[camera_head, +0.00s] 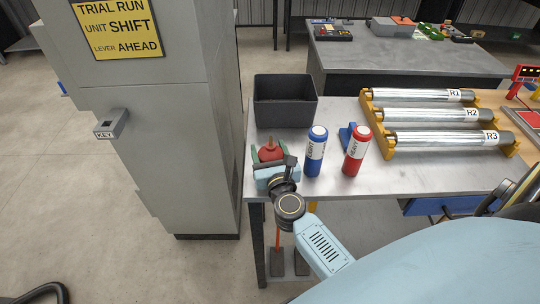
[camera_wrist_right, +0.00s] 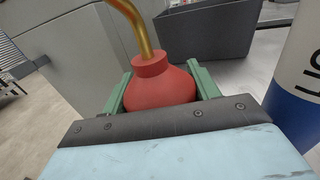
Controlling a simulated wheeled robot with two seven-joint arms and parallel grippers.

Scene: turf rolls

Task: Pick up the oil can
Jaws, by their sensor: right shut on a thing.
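The oil can is red with a brass spout. In the head view the oil can (camera_head: 270,150) is at the left end of the metal table, partly hidden by my right gripper (camera_head: 268,158). In the right wrist view the oil can (camera_wrist_right: 160,85) sits between the two green fingers of my right gripper (camera_wrist_right: 162,90), its spout rising out of the top of the picture. The right gripper is shut on it. I cannot tell whether its base touches the table. My left gripper is not in view.
A blue LIGHT bottle (camera_head: 315,152) and a red HEAVY bottle (camera_head: 356,152) stand close to the right. A dark grey bin (camera_head: 285,112) is behind. Metal rollers (camera_head: 435,139) lie in a yellow rack. A grey cabinet (camera_head: 180,120) stands left of the table.

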